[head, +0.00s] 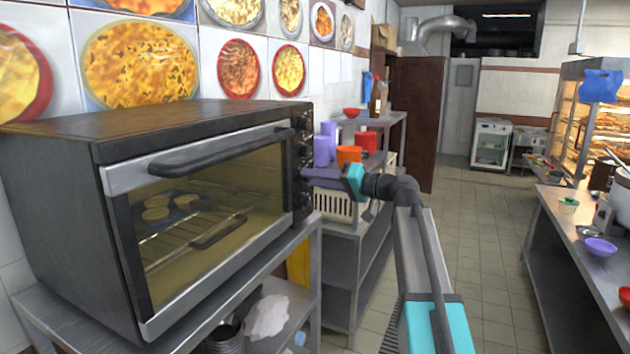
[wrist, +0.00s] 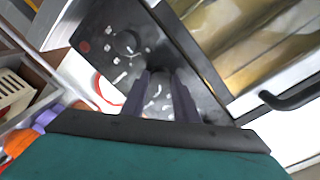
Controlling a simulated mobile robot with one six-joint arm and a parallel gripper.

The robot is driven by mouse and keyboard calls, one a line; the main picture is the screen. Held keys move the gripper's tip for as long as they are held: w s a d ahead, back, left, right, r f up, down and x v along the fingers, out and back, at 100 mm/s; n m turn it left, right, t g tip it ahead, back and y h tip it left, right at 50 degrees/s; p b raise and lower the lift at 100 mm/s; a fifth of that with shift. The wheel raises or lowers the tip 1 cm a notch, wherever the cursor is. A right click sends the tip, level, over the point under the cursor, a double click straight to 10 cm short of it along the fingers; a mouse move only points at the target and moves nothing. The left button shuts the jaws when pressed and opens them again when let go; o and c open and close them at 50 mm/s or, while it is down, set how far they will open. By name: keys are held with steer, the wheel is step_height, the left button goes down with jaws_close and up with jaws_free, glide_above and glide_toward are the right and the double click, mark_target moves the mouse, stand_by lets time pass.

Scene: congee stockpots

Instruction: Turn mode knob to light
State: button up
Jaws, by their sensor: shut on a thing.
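The toaster oven (head: 75,190) stands at the left with its glass door closed. Its dark control panel (head: 303,150) is on the right end of the front, with a column of knobs. My gripper (head: 311,173) reaches the lower half of this panel from the right and is shut on a knob. In the wrist view, the gripper's dark fingers (wrist: 160,92) point at the panel and largely hide the knob between them. Another knob (wrist: 128,42) with white marks around it is clear of the fingers. I cannot read which setting the held knob points to.
Round pale food sits on a dark tray (head: 180,205) inside the oven. Purple, orange and red containers (head: 349,154) stand behind my gripper, above a white slotted crate (head: 335,207). A counter (head: 575,235) runs along the right. The tiled aisle (head: 465,210) between is free.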

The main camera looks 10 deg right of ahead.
steer(key=shift+m, duration=1)
steer(key=o, duration=1.1)
steer(key=shift+c, duration=0.2)
steer(key=shift+s+d, duration=0.1)
steer(key=shift+d, duration=0.05)
steer(key=b+v, duration=0.3)
steer(key=v, duration=1)
steer(key=shift+d, duration=0.3)
